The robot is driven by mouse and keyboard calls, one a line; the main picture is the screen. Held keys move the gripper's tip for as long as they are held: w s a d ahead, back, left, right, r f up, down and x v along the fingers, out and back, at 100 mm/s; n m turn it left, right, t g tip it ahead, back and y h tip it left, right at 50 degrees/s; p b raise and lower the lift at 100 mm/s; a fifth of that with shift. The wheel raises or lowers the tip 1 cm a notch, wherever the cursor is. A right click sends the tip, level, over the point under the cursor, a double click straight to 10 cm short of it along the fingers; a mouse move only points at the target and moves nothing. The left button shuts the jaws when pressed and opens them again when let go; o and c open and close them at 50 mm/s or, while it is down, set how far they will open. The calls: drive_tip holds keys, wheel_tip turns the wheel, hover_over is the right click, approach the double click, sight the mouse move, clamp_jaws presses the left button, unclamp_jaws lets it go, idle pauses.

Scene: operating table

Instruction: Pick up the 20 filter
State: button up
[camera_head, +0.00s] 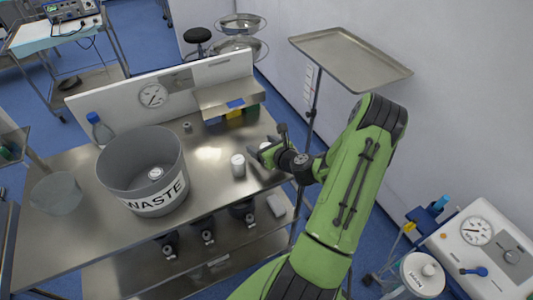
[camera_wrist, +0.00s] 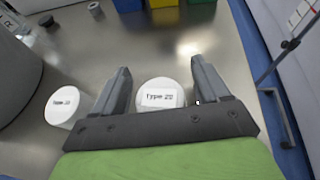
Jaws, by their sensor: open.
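The 20 filter is a white round canister (camera_wrist: 160,97) with a label reading "Type 20" in the wrist view. It stands on the steel table between the two fingers of my gripper (camera_wrist: 162,85), which is open. A gap shows between each finger and the canister's sides. In the head view my gripper (camera_head: 258,155) is over the right part of the table and hides most of this canister. A second white canister (camera_wrist: 63,105) with a "Type" label, its number hard to read, stands left of my gripper; it also shows in the head view (camera_head: 238,166).
A grey waste bin (camera_head: 142,165) with another white item inside stands left of the canisters. A small metal piece (camera_head: 187,127) lies behind. Blue, yellow and green bins (camera_head: 235,112) sit under a shelf at the back. A tray stand (camera_head: 350,58) is at the right.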

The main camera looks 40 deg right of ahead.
drive_tip(key=shift+s, duration=0.1)
drive_tip(key=c, duration=1)
